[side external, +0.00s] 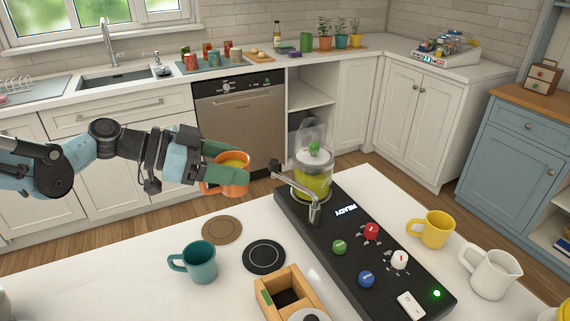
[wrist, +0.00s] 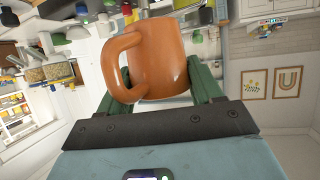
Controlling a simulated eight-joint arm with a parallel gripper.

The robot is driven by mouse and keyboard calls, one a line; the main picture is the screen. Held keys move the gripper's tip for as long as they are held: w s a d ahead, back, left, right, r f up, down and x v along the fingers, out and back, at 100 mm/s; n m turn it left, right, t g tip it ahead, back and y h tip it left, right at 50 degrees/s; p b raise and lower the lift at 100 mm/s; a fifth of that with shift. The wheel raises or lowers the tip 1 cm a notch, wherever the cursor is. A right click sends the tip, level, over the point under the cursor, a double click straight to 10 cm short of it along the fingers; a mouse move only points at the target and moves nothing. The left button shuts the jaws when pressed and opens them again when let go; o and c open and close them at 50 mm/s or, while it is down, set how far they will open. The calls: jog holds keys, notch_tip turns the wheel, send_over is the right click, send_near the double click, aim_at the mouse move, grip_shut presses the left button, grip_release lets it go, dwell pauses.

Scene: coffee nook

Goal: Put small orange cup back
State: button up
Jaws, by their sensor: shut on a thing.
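Below the cup on the white counter are a round brown mat (side external: 221,229) and a black disc with a white ring (side external: 264,256).
A teal mug (side external: 199,263) stands left of the black disc. A black control panel (side external: 320,236) with a tap and a clear vessel of yellow-green liquid (side external: 313,186) is at right. A wooden box (side external: 290,296), yellow mug (side external: 431,230) and white pitcher (side external: 491,273) stand nearby.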

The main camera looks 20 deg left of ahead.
jog(key=s+a+r+n+t+y, duration=0.35)
jog(key=a+r, duration=0.25)
jog(key=a, duration=0.4)
jog(key=s+a+r+n+t+y, duration=0.2)
jog(key=s+a+r+n+y, duration=0.15)
jog(key=a+r, duration=0.4)
jog(key=s+a+f+n+y, duration=0.1)
jog(key=s+f+n+y, duration=0.1)
jog(key=f, duration=0.5)
jog(key=s+a+f+n+y, duration=0.1)
jog(key=s+f+n+y, duration=0.1)
jog(key=f, duration=0.4)
jog(key=s+d+f+m+g+h, duration=0.2)
jog(key=d+f+m+g+h, duration=0.15)
jog(key=d+m+g, duration=0.3)
jog(key=s+d+f+m+g+h, duration=0.1)
jog(key=d+f+m+g+h, duration=0.1)
jog(key=d+m+g+h, duration=0.5)
jog(key=s+d+f+m+g+h, duration=0.25)
jog(key=d+m+g, duration=0.25)
jog(key=d+m, duration=0.35)
jog(key=shift+y, duration=0.3)
jog(key=shift+w+a+f, duration=0.15)
jog(key=shift+f, duration=0.9)
jog(key=shift+w+a+f, duration=0.15)
jog(key=shift+w+f, duration=0.05)
jog(key=shift+f, duration=0.8)
jog(key=shift+w+a+f, duration=0.15)
jog(key=shift+f, duration=0.9)
